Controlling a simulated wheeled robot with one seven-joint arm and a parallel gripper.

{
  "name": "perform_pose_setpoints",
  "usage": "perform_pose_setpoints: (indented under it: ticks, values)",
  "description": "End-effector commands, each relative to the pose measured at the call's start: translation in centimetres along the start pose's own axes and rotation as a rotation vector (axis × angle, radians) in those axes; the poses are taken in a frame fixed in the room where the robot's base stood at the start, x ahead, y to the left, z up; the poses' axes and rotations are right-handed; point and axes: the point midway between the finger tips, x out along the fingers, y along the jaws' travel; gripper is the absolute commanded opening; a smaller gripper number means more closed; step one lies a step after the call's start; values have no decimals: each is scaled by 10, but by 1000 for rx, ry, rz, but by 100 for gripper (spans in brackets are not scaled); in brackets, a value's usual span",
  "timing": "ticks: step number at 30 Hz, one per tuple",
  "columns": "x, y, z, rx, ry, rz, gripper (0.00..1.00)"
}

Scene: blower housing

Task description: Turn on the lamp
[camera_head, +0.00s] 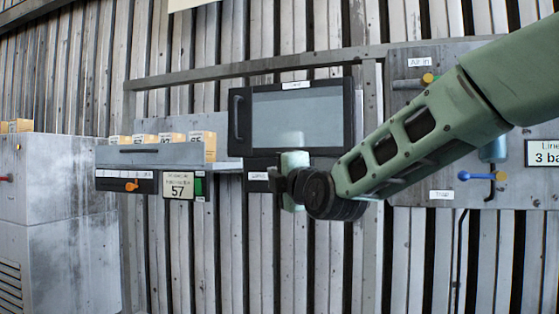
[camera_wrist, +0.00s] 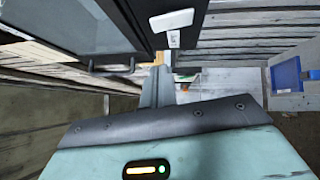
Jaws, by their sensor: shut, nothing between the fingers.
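A dark-framed cabinet with a glass front (camera_head: 297,120) hangs on the slatted wall in the head view. A dark strip with a small white label (camera_head: 258,176) runs below it, partly behind my arm. In the wrist view a white rocker-like switch (camera_wrist: 172,20) sits on a dark panel, with a small label beside it. Its label is too small to read, and I cannot tell its on or off position. My gripper (camera_wrist: 158,72) is shut and empty, its narrow grey fingers just below the switch in the picture. Contact is not visible. In the head view my wrist hides the fingertips.
A panel with a blue-handled valve (camera_head: 478,176) is at right. A grey cabinet (camera_head: 60,220) stands far left.

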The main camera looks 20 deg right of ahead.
Motion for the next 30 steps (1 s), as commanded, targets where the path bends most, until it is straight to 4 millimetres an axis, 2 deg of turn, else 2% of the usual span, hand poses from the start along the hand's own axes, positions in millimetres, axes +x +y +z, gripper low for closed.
perform_pose_setpoints:
  ticks: [2,3,9,30]
  values:
    - [16,3,1,-2,-1,-2,0]
    - [20,5,10,-3,-5,-2,0]
    - [35,3,25,-1,-3,-1,0]
    - [45,1,35,0,-1,2,0]
